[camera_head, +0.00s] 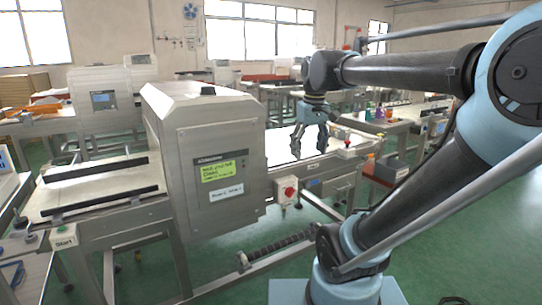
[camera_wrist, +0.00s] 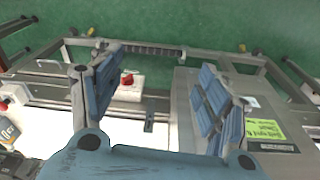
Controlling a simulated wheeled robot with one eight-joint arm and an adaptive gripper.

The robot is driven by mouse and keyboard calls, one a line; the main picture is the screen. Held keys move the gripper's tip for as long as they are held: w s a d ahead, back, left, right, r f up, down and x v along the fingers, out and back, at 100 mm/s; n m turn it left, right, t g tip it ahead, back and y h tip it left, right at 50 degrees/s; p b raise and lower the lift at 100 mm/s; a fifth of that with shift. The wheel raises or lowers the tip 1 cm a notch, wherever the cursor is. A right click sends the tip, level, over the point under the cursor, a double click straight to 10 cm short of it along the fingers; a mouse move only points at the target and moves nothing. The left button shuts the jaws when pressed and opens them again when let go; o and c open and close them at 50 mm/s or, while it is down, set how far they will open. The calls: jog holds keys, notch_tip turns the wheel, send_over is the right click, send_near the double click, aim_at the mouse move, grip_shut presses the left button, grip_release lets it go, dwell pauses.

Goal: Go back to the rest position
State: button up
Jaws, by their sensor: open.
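My gripper (camera_head: 310,140) hangs at the end of my arm, over the conveyor on the right side of the metal detector (camera_head: 212,150). Its fingers point down and are spread apart with nothing between them. In the wrist view, the two blue-padded fingers of my gripper (camera_wrist: 155,100) are wide apart, with the white conveyor surface (camera_wrist: 125,130) and a metal frame beneath. The metal detector's side (camera_wrist: 255,110) with its green label shows at the right of that view.
A box with a red knob (camera_head: 287,191) sits on the conveyor's front side. A start button box (camera_head: 64,240) stands at the lower left. Small bottles (camera_head: 372,112) stand on a table behind.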

jog(key=s+d+f+m, duration=0.2)
jog(key=s+f, duration=0.4)
jog(key=f, duration=0.4)
jog(key=s+d+f+m, duration=0.2)
jog(key=s+d+f, duration=0.2)
jog(key=f, duration=0.6)
jog(key=shift+s+d+f+m+t, duration=0.3)
jog(key=shift+s+d, duration=0.1)
jog(key=shift+s, duration=0.45)
jog(key=shift+w+f, duration=0.15)
jog(key=shift+w, duration=0.35)
